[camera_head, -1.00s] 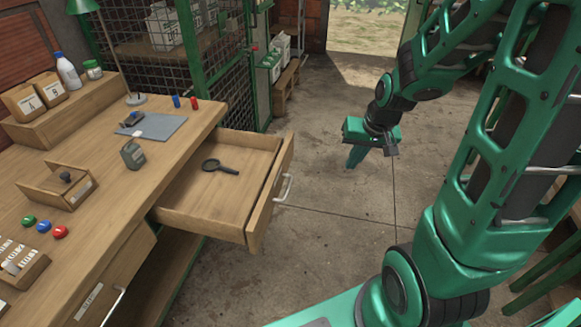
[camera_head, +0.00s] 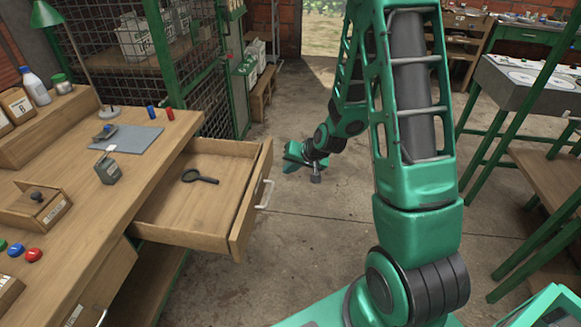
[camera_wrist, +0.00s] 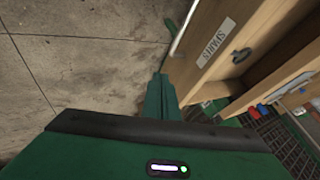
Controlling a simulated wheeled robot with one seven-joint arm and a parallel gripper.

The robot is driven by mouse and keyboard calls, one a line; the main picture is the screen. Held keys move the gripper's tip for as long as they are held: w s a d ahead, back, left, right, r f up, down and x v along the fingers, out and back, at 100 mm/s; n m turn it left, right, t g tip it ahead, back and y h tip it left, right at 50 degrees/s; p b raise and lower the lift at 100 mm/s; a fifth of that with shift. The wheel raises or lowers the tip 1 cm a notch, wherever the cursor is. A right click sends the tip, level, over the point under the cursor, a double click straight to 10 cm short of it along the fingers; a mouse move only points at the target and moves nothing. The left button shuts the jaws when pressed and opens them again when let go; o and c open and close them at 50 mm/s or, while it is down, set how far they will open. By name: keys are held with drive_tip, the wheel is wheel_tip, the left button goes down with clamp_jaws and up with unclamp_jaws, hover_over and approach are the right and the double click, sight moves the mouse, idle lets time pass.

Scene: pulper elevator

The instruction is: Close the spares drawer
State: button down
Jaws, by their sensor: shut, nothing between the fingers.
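The spares drawer (camera_head: 243,217) is pulled well out of the wooden workbench (camera_head: 140,172). Its pale bar handle (camera_head: 266,194) is on the front panel. A black magnifying glass (camera_head: 200,177) lies inside the drawer. In the wrist view the drawer front (camera_wrist: 192,66) is at upper right, with a label (camera_wrist: 215,43) reading SPARES and part of the handle (camera_wrist: 184,28). My gripper (camera_head: 289,166) is shut and empty. It appears just beyond and right of the drawer front's far end in the head view. In the wrist view its green fingers (camera_wrist: 160,92) appear close beside the drawer front; I cannot tell if they touch.
A green mesh cage (camera_head: 200,70) stands behind the drawer. Concrete floor (camera_head: 310,225) is clear in front of the drawer. Green-legged tables (camera_head: 530,85) stand at right.

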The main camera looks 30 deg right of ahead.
sight(266, 176)
drive_tip(key=w+a+f, duration=0.1)
drive_tip(key=w, duration=0.1)
drive_tip(key=w+a+f, duration=0.3)
drive_tip(key=shift+w+a+f, duration=0.15)
drive_tip(key=shift+w+f, duration=0.2)
drive_tip(key=shift+w, duration=0.05)
